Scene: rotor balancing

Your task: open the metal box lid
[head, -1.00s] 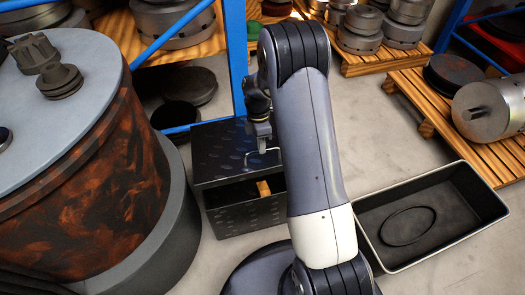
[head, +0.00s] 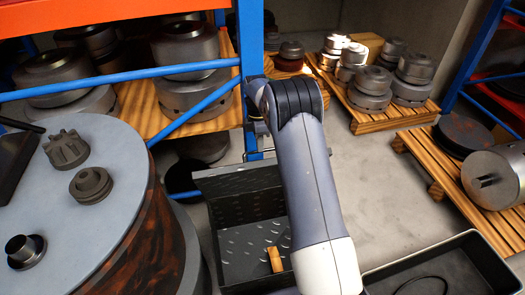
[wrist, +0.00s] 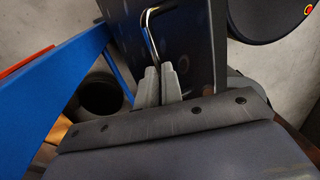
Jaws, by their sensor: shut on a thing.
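The dark metal box (head: 245,284) stands on the floor in the head view, its lid (head: 232,184) swung up and tilted back. The box's inside shows, with a small orange-tan block (head: 275,260) in it. My gripper (wrist: 157,72) is shut on the lid's bent metal handle (wrist: 148,22) in the wrist view. The lid (wrist: 192,40) also shows there as a dark panel beside the fingers. In the head view my arm hides the lid's right part and most of the gripper.
A blue rack post (head: 250,60) stands close behind the lid. A round drum table (head: 120,170) with metal parts is at the left. An open black tray (head: 440,265) lies at the right. Pallets with rotors (head: 370,90) stand behind, with bare floor between.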

